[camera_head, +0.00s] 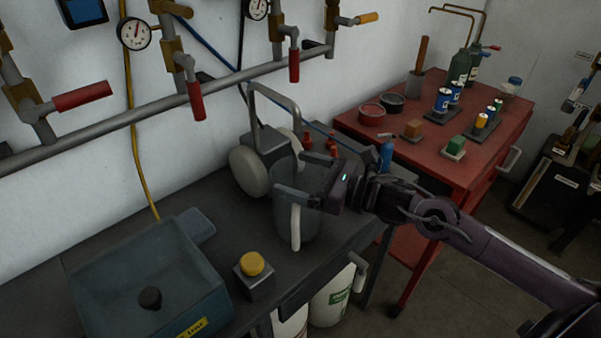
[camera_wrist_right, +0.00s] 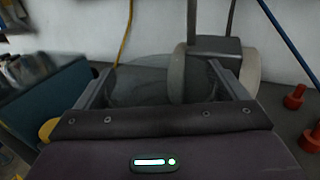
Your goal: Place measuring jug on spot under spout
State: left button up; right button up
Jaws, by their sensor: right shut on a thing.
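The measuring jug (camera_head: 308,222) is a see-through grey vessel with a pale handle (camera_head: 296,228), upright at the bench's front edge. My right gripper (camera_head: 303,177) is shut on it near the rim, one finger on each side. In the right wrist view the clear jug (camera_wrist_right: 150,88) shows between the fingers (camera_wrist_right: 155,85). The spot is not visible, and I cannot tell whether the jug touches the bench. My left gripper is out of view.
A blue-grey box (camera_head: 150,280) and a yellow-knobbed block (camera_head: 253,268) stand left on the dark bench (camera_head: 225,225). Red fittings (camera_head: 333,148) and a blue bottle (camera_head: 387,153) are close to the gripper. A red cart (camera_head: 480,170) with several items stands right.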

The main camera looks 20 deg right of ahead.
jog(key=shift+f, duration=0.1)
jog(key=o, duration=1.3)
jog(key=shift+c, duration=0.2)
jog(key=shift+d, duration=0.1)
jog(key=v, duration=1.2)
